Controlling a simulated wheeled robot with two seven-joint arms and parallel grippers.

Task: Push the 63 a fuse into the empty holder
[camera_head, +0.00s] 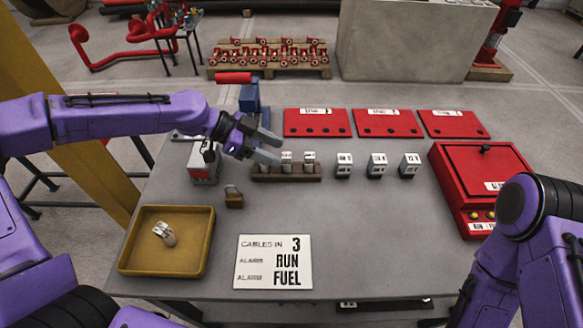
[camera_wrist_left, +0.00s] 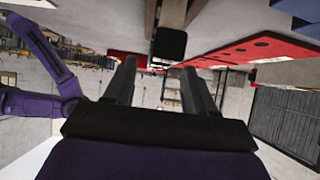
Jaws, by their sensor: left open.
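A brown rack (camera_head: 286,178) stands on the grey table, with two white-topped pieces (camera_head: 309,156) upright in its middle and right part. Its left part is partly hidden by my left gripper (camera_head: 268,147), which is open and reaches over the rack's left end from the left. Nothing shows between its fingers in the left wrist view (camera_wrist_left: 158,68). A pale fuse-like piece (camera_head: 165,234) lies tilted in the yellow tray (camera_head: 209,240) at the front left. Its rating is too small to read. My right arm shows at the right, but its gripper is out of view.
Several labelled white-and-dark blocks (camera_head: 377,165) stand right of the rack. Three red plates (camera_head: 387,123) lie behind, and a red box (camera_head: 480,170) stands at right. A padlock (camera_head: 233,197), a grey-red box (camera_head: 205,162) and a sign (camera_head: 273,262) are nearby. The front right table is clear.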

